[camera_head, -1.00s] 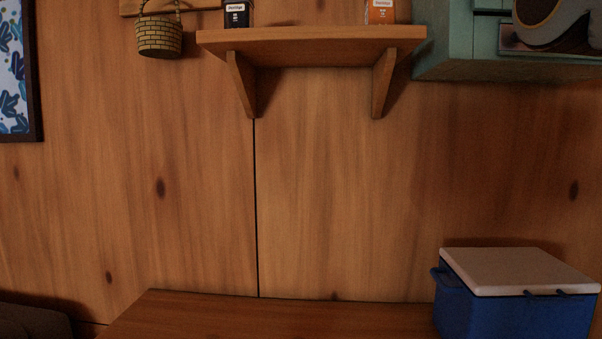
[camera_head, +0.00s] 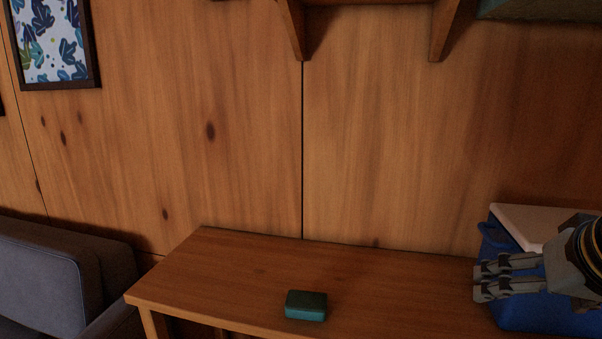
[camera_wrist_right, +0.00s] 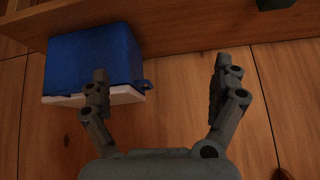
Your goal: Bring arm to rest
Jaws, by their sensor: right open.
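My right gripper (camera_head: 482,282) comes in from the right edge of the head view, in front of the blue cooler. Its fingers point left, over the right part of the wooden table. My left gripper is not in the head view.
The blue cooler (camera_head: 508,262) with a white lid stands on the right of the wooden table (camera_head: 225,262). A small teal box (camera_head: 306,305) lies near the table's front edge. A grey sofa (camera_head: 50,275) is at left. The table's left part is clear.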

